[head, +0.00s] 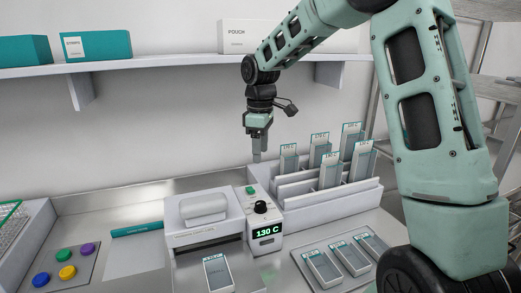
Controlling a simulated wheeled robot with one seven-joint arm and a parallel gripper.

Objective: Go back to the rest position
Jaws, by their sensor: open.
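My gripper (257,157) hangs down from my arm near the middle of the head view. It is above and just behind the white heat sealer (202,222), whose display reads 130 C. It holds nothing that I can see. The gap between the fingers is hard to make out at this angle. The gripper appears apart from the sealer and from the rack of pouches to its right.
A white rack (335,205) holds several upright pouches. A pouch (218,272) lies before the sealer, and a tray (345,262) with 3 pouches lies at right. A coloured button panel (65,265) is at left. A shelf (150,62) with boxes runs behind.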

